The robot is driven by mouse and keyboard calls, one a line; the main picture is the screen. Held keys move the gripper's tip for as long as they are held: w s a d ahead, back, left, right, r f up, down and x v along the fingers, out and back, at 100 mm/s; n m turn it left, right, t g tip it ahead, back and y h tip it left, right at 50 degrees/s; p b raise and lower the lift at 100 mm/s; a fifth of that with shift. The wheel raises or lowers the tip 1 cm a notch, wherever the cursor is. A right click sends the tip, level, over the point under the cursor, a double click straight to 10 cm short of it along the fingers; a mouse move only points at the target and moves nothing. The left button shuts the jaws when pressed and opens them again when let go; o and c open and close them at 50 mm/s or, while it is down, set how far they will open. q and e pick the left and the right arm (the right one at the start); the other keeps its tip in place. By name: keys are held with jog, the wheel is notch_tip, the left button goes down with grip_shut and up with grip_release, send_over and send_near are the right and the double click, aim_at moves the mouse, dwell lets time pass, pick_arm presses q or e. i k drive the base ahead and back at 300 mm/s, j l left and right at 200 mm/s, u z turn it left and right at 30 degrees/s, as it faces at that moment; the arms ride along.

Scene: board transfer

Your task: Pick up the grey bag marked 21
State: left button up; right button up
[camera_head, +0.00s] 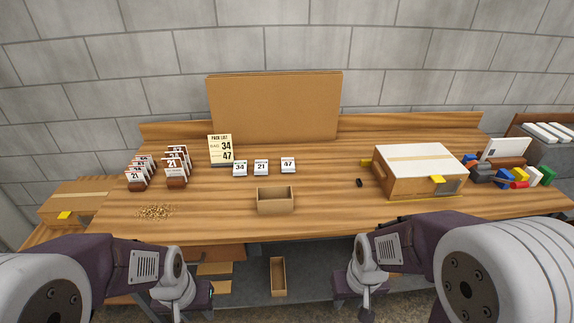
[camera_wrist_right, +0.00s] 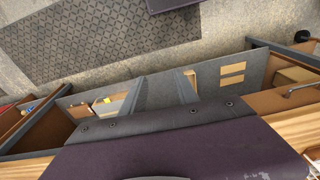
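A small grey bag with a white label marked 21 (camera_head: 261,167) stands on the wooden table between a bag marked 34 (camera_head: 240,168) and a bag marked 47 (camera_head: 288,165). More cards or bags marked 21 stand in two brown holders (camera_head: 176,182) at the left. My left gripper (camera_head: 196,296) and my right gripper (camera_head: 362,296) are low at the table's front edge, well away from the bags. Their fingers cannot be made out. The right wrist view shows floor and shelving under a purple part of mine, and no bag.
An open cardboard box (camera_head: 275,201) stands in front of the bags. A pack list card (camera_head: 220,150) reads 34 and 47. A larger box (camera_head: 416,171) and coloured blocks (camera_head: 519,178) are at the right. Small brown pieces (camera_head: 155,212) lie at the front left.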

aim_at(261, 165)
jog(key=i+l+u, duration=0.2)
jog(key=i+u, duration=0.2)
jog(key=i+l+u, duration=0.3)
jog(key=u, duration=0.15)
jog(key=i+l+u, duration=0.25)
jog(key=l+u, duration=0.15)
jog(key=i+l+u, duration=0.15)
jog(key=l+u, duration=0.25)
jog(key=l, duration=0.15)
